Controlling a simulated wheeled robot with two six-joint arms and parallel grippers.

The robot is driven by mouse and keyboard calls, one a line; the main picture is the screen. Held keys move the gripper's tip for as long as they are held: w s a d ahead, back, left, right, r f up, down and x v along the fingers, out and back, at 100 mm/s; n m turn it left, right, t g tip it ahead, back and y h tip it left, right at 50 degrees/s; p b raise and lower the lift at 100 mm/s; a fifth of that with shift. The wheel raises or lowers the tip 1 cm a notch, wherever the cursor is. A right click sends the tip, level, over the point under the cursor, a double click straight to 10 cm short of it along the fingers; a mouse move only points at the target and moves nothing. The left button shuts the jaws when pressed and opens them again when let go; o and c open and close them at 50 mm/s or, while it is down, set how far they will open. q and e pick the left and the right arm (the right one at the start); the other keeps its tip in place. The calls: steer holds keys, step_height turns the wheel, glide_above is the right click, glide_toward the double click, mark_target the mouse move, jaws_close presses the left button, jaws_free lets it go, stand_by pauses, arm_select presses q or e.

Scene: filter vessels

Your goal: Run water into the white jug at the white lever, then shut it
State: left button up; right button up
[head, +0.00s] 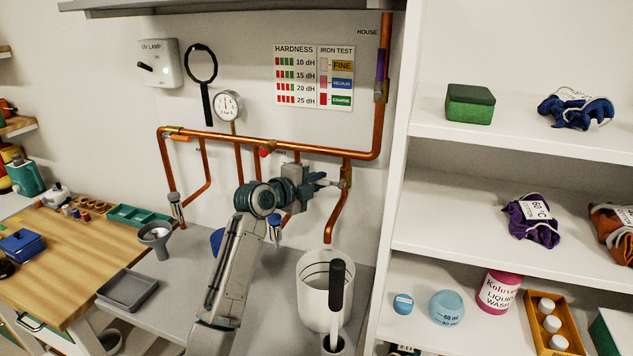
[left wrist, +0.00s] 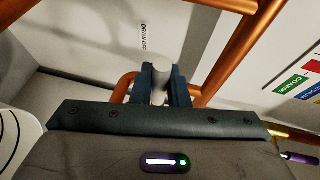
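The white jug (head: 311,291) stands on the grey counter at the lower middle of the head view, under the open end of a copper spout (head: 329,236). I see no stream of water between spout and jug. The white lever (head: 331,184) sits on the right-hand copper drop pipe, partly hidden by my left gripper (head: 316,180). In the left wrist view, the fingers of my left gripper (left wrist: 166,85) lie on both sides of the lever's pale rounded end (left wrist: 162,76) and appear to touch it. The jug's inside bottom is hidden. My right gripper is not in view.
A black-handled tool (head: 337,284) stands upright in front of the jug. Copper pipes (head: 270,142) run along the wall behind my left arm. A white shelf unit (head: 396,185) rises close on the right. A grey tray (head: 127,289) lies at left.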

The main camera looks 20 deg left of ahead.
arm_select(q)
jaws_close()
steer(key=shift+r+m+y+b, duration=0.3)
steer(key=shift+r+m+y, duration=0.15)
steer(key=shift+m, duration=0.25)
steer(key=shift+d+r+m+g+y, duration=0.2)
steer(key=shift+r+m+g+y, duration=0.3)
steer(key=shift+r+m, duration=0.3)
steer(key=shift+d+r+m+y+p, duration=0.45)
steer(key=shift+r+m+y+p, duration=0.35)
steer(key=shift+m, duration=0.3)
steer(key=shift+d+r+m+g+y+p, duration=0.3)
steer(key=shift+d+m+y+p, duration=0.15)
steer(key=shift+m+y, duration=0.3)
